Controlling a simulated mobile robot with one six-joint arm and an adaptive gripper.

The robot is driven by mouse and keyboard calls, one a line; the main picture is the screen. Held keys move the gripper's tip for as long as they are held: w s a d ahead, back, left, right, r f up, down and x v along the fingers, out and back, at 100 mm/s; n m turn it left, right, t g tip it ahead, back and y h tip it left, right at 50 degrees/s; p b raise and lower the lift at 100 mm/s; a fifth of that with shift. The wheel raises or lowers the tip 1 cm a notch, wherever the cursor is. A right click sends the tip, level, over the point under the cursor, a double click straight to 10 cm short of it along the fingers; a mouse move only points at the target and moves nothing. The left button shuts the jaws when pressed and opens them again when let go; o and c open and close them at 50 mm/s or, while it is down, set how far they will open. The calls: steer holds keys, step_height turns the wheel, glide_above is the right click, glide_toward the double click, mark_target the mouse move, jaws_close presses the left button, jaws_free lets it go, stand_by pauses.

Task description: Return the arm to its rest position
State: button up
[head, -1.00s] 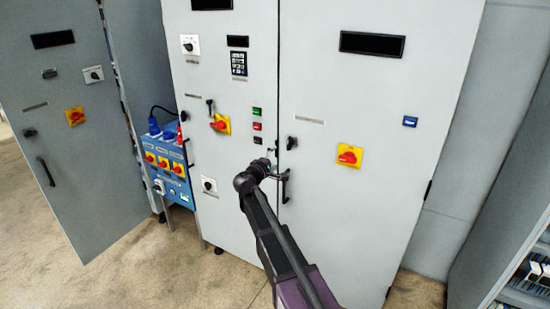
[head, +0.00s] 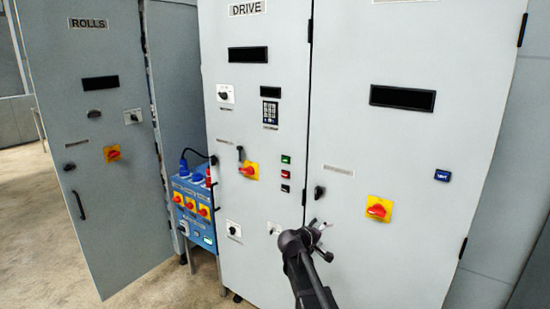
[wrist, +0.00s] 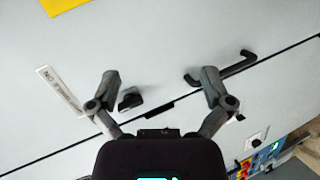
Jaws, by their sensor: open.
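My gripper (head: 318,230) is in front of the grey cabinet doors, near the seam between the DRIVE door (head: 250,130) and the door to its right (head: 400,140). In the wrist view my gripper (wrist: 157,88) is open, its two fingers spread wide with nothing between them. Behind the fingers a black door handle (wrist: 238,66) and a small black knob (wrist: 130,98) show on the doors. The black knob also shows in the head view (head: 319,192). I cannot tell how far the fingertips are from the doors.
The ROLLS door (head: 90,150) stands swung out at the left. A blue socket box (head: 195,210) with red-and-yellow switches stands beside the DRIVE cabinet. A red-and-yellow switch (head: 379,209) is on the right door. Bare floor (head: 50,240) shows at the left.

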steer(key=s+d+f+m+g+y, duration=0.2)
steer(key=s+f+g, duration=0.15)
steer(key=s, duration=0.35)
steer(key=s+d+f+m+g+y, duration=0.2)
steer(key=s+f, duration=0.3)
steer(key=s, duration=0.2)
steer(key=s+a+f+m+g+y, duration=0.1)
steer(key=s+a+f+g+y, duration=0.1)
steer(key=s, duration=0.5)
steer(key=s+a+f+m+g+y, duration=0.1)
steer(key=s+a+g+y, duration=0.1)
steer(key=s+y, duration=0.2)
steer(key=s, duration=0.3)
steer(key=shift+a+f, duration=0.25)
steer(key=shift+f, duration=0.15)
